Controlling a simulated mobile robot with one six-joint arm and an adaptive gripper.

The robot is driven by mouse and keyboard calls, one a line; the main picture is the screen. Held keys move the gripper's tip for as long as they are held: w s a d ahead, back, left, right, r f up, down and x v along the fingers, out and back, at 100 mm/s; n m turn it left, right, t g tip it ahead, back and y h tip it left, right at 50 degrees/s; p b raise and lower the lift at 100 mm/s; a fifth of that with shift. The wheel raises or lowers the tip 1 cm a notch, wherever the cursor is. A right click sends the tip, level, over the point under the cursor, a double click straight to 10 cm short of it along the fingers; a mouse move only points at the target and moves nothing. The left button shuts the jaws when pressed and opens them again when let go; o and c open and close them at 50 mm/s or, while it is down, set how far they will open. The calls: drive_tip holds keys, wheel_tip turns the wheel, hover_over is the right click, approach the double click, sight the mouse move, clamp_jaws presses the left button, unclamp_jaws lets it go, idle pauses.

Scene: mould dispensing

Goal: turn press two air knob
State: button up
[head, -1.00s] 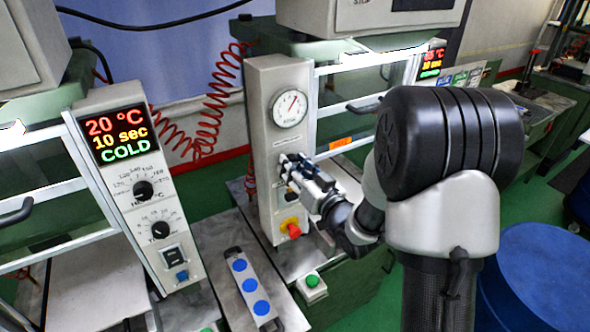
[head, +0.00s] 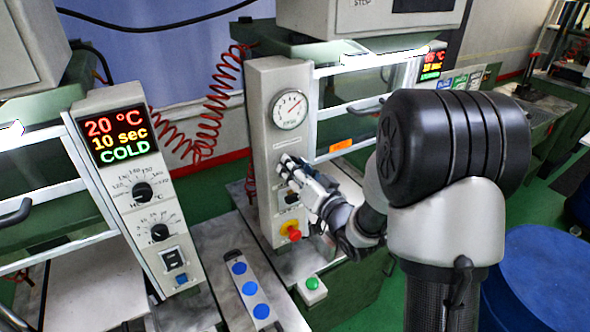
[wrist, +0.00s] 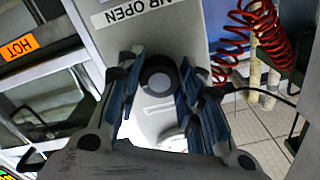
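The press two panel (head: 262,90) is a pale upright box with a round pressure gauge (head: 289,109) near its top, also partly visible in the wrist view (wrist: 165,35). Below the gauge, my gripper (head: 285,166) is at the panel face and hides the air knob in the head view. In the wrist view the round black knob (wrist: 160,77) sits between the blue-grey fingers of my gripper (wrist: 160,95). The fingers stand apart on either side of it, with a narrow gap at the left; contact at the right is unclear.
A red button on a yellow base (head: 291,231) sits low on the same panel. A green button box (head: 311,291) and a strip with blue buttons (head: 240,283) are below. Press one's display panel (head: 117,134) stands at left. Red coiled hose (wrist: 265,35) hangs beside the panel.

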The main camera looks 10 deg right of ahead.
drive_tip(key=o, duration=0.5)
drive_tip(key=shift+c, duration=0.2)
drive_tip(key=v, duration=0.7)
drive_tip(key=shift+s, duration=0.2)
drive_tip(key=shift+d, duration=0.1)
